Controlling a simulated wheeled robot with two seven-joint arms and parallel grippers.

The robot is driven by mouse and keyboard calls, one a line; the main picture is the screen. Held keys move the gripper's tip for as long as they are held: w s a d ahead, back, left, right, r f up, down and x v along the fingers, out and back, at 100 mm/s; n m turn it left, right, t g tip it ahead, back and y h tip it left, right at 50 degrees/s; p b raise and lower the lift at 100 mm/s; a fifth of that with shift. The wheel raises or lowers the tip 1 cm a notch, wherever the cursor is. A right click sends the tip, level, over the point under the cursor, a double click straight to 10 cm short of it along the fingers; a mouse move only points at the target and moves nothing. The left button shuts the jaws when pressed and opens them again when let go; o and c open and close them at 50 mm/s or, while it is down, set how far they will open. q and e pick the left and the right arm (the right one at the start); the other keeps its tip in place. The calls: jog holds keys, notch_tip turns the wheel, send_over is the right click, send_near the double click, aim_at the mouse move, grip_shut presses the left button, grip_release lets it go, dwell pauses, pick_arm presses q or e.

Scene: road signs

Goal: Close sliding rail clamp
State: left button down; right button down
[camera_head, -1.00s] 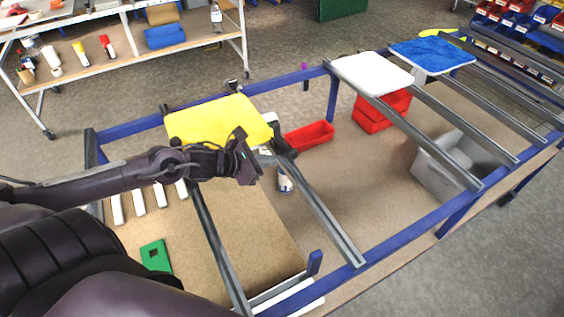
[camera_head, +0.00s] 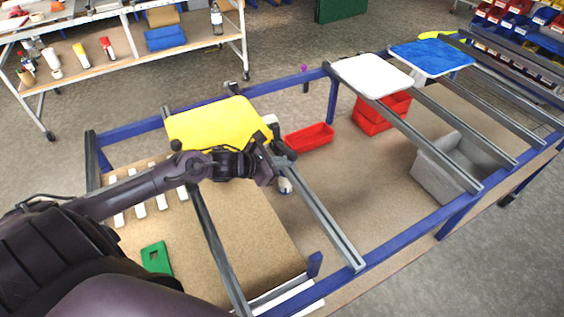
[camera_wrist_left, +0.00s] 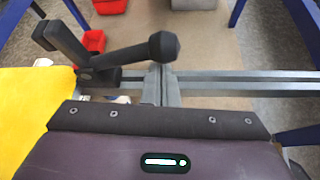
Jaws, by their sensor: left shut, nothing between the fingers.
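The sliding rail clamp (camera_wrist_left: 100,68) shows in the left wrist view as a black body with a lever ending in a round black knob. It sits on a grey rail (camera_wrist_left: 240,85), beside the yellow sign (camera_wrist_left: 28,105). In the head view the clamp (camera_head: 284,150) is partly hidden behind my left gripper. My left gripper (camera_head: 272,165) is shut and empty at the clamp, by the right edge of the yellow sign (camera_head: 212,124). In the wrist view its fingers (camera_wrist_left: 165,92) are together just below the knob. Contact cannot be told. My right gripper is not in view.
A blue frame (camera_head: 405,243) carries several grey cross rails, with a white sign (camera_head: 371,73) and a blue sign (camera_head: 432,56) further right. Red bins (camera_head: 310,136) and a grey bin (camera_head: 440,180) stand below the rails.

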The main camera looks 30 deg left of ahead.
aim_at(287, 153)
pick_arm(q)
jog(key=shift+w+a+r+n+h, duration=0.1)
jog(key=shift+r+n+h, duration=0.2)
jog(key=shift+r, duration=0.15)
jog(key=shift+w+a+r+n+g+h+b, duration=0.15)
jog(key=shift+a+r+n+g+h+b, duration=0.1)
jog(key=shift+r+n+h+b, duration=0.25)
jog(key=shift+w+a+r+n+g+h+b, duration=0.1)
jog(key=shift+a+r+n+g+h+b, duration=0.15)
jog(key=shift+r+n+h+b, duration=0.25)
jog(key=w+a+r+n+g+h+b, duration=0.1)
jog(key=w+a+r+n+h+b, duration=0.3)
jog(key=b, duration=1.1)
jog(key=a+n+h, duration=0.2)
jog(key=a+n, duration=0.1)
jog(key=n, duration=0.1)
jog(key=shift+w+a+r+h+b, duration=0.3)
jog(key=shift+a+h+b, duration=0.05)
jog(key=shift+h+b, duration=0.05)
jog(key=shift+a+r, duration=0.1)
jog(key=shift+a, duration=0.1)
jog(key=b+v, duration=0.1)
jog(key=v, duration=0.6)
jog(key=shift+a, duration=0.2)
